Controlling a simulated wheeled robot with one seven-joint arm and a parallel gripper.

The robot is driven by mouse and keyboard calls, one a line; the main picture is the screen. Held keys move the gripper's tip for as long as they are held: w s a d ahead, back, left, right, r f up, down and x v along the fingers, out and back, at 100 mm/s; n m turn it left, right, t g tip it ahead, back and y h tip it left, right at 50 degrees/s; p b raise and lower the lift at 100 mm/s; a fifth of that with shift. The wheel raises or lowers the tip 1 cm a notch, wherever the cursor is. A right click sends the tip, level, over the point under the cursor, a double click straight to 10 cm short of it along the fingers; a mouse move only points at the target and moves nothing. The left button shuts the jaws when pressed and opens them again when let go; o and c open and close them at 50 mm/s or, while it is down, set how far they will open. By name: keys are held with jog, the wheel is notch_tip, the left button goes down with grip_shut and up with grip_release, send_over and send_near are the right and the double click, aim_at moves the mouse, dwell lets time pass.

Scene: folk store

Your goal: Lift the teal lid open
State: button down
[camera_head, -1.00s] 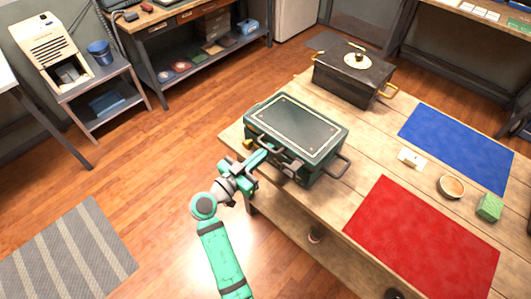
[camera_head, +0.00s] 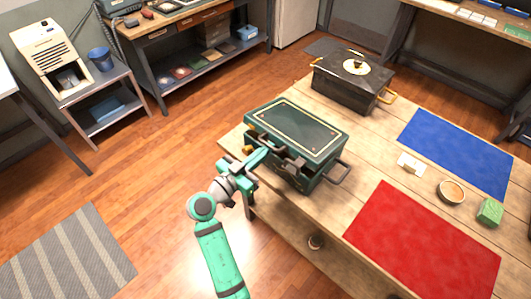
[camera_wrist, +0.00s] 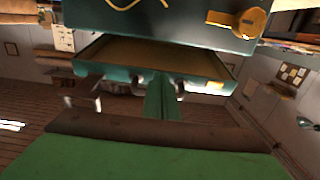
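A teal box stands on the wooden table, with its dark teal, gold-edged lid (camera_head: 297,125) slightly raised at the front. A dark gap shows between the lid and the box body (camera_head: 309,180). My gripper (camera_head: 262,157) is at the box's front left, by the lid's front edge. In the wrist view, my teal fingers (camera_wrist: 161,98) point to the opening, and the tan inside (camera_wrist: 155,57) of the box or lid shows. Whether the fingers are apart or closed on the lid is unclear. A gold fitting (camera_wrist: 240,20) shows at the upper right.
A black chest (camera_head: 350,83) with gold handles stands behind the box. To the right are a red mat (camera_head: 425,245), a blue mat (camera_head: 455,150), a small bowl (camera_head: 451,191) and a green block (camera_head: 489,212).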

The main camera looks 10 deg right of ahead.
aim_at(267, 144)
jog(key=shift+r, duration=0.35)
jog(key=shift+w+d+r, duration=0.1)
jog(key=shift+d+r, duration=0.05)
jog(key=shift+r, duration=0.5)
jog(key=shift+w+d+r, duration=0.1)
jog(key=shift+d+r, duration=0.05)
jog(key=shift+r, duration=0.55)
jog(key=shift+w+d+r, duration=0.15)
jog(key=shift+d+r, duration=0.05)
jog(key=shift+r, duration=0.35)
jog(key=shift+w+d+r, duration=0.15)
jog(key=shift+r, duration=0.4)
jog(key=shift+r, duration=0.15)
